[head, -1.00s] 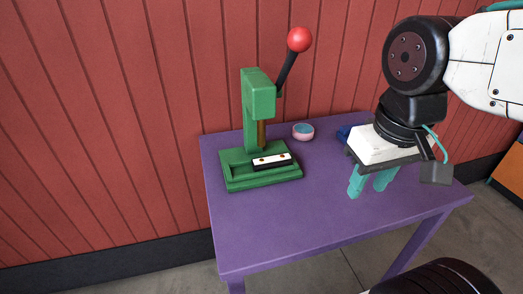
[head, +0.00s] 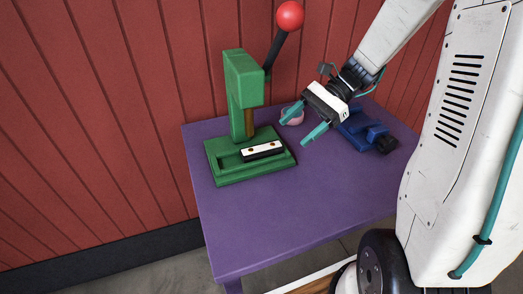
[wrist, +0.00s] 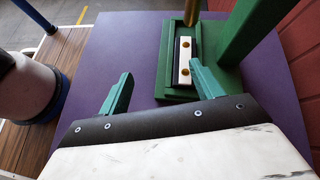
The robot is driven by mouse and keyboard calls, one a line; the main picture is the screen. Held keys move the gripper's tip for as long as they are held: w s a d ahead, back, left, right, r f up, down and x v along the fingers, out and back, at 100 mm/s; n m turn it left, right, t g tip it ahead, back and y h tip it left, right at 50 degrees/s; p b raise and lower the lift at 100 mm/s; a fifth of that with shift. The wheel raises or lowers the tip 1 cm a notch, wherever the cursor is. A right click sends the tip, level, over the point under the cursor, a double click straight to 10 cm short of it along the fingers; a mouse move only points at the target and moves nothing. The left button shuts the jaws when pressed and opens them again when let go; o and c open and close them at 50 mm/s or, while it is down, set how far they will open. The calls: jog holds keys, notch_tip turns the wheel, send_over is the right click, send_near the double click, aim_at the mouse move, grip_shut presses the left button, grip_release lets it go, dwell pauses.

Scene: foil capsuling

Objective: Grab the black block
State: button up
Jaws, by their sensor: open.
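A black block (head: 262,155) with a white top face and two brass-coloured dots lies on the base of the green press (head: 240,95). In the wrist view the block (wrist: 177,62) shows ahead, nearer the right finger, with a brass-coloured rod of the press over its far end. My gripper (head: 294,132) is open and empty, to the right of the block and apart from it in the head view. Its teal fingers (wrist: 160,69) point toward the press. The block's underside is hidden.
The press stands on a purple table (head: 270,215), with a red-knobbed lever (head: 290,16) rising from it. A small pink round dish (head: 296,119) is partly hidden behind my gripper. A blue device (head: 356,128) with a black end stands right. The table's front is clear.

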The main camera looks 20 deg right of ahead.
aim_at(272, 145)
jog(key=w+d+f+m+y, duration=0.1)
jog(key=w+d+f+m+t+y, duration=0.1)
jog(key=w+f+m, duration=0.1)
jog(key=shift+w+d, duration=0.1)
jog(key=shift+d, duration=0.2)
jog(key=shift+w+a+f+t, duration=0.1)
jog(key=shift+f+t, duration=0.05)
jog(key=shift+t, duration=0.15)
jog(key=x, duration=0.7)
jog(key=shift+a+f, duration=0.15)
jog(key=shift+f, duration=0.1)
jog(key=c, duration=1.1)
